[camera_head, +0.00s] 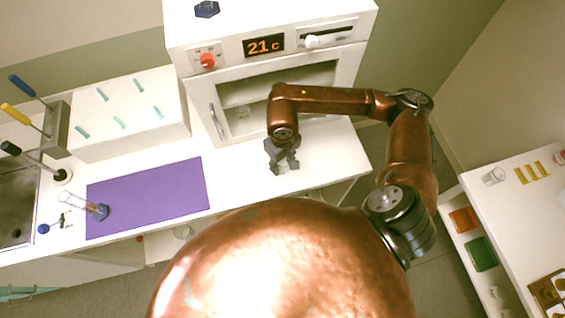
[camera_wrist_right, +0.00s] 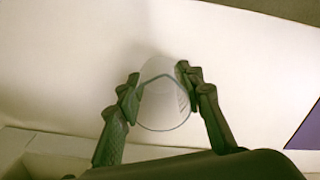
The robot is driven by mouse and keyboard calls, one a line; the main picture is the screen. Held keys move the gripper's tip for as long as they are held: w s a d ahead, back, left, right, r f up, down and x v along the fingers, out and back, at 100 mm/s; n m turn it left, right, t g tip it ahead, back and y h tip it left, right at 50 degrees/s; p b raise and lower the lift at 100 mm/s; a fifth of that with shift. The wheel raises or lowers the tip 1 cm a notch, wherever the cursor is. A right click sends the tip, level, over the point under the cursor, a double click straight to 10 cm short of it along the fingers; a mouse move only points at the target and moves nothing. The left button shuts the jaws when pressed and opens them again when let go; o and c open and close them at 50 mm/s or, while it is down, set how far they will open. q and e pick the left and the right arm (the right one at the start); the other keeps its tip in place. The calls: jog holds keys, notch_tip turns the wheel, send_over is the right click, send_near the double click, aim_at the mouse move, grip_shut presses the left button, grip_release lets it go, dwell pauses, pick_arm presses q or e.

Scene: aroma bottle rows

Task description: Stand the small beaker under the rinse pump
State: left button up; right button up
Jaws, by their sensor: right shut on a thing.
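My right gripper (camera_head: 283,166) hangs over the white counter in front of the oven-like cabinet. In the right wrist view its two fingers (camera_wrist_right: 160,85) are shut on a clear glass beaker (camera_wrist_right: 162,105), held between the fingertips over a white surface. The beaker cannot be made out in the head view. I cannot tell for sure which fixture is the rinse pump; several long-handled fixtures with blue, yellow and black (camera_head: 35,162) ends stand beside the sink at the left. My left gripper is not in view.
A white peg block (camera_head: 130,112) stands behind the mat. The cabinet (camera_head: 270,50) reads 21 c. A white shelf unit (camera_head: 500,215) stands at the right.

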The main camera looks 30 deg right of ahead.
jog(key=shift+f+b, duration=0.25)
jog(key=shift+b, duration=0.1)
jog(key=o, duration=1.1)
jog(key=shift+o, duration=0.2)
jog(key=shift+r, duration=0.1)
